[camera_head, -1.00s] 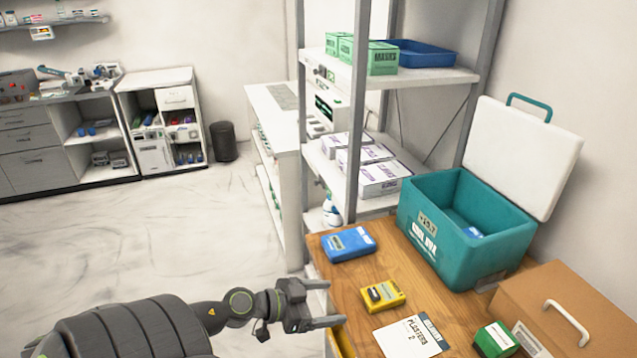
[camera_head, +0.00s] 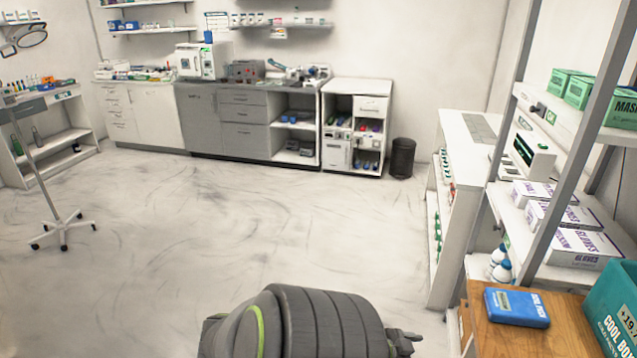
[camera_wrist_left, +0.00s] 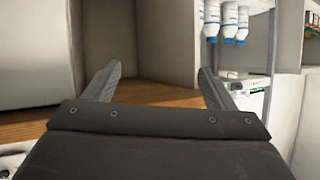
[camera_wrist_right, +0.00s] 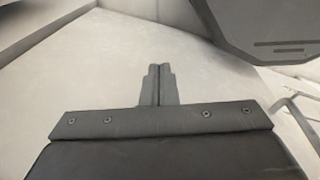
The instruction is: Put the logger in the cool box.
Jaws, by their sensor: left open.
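The teal cool box (camera_head: 610,318) stands on the wooden table at the right edge of the head view, mostly cut off; its inside is out of view. In the head view my left arm hides most of that gripper. My right gripper (camera_wrist_right: 159,70) is shut and empty, over pale floor in the right wrist view.
A blue pack (camera_head: 516,306) lies on the wooden table (camera_head: 490,335). A metal-framed shelf with glove boxes (camera_head: 582,245) stands behind it. White bottles (camera_head: 500,265) are beside the shelf. Open floor (camera_head: 220,220) lies left, with a black bin (camera_head: 402,158) and a wheeled stand (camera_head: 62,232).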

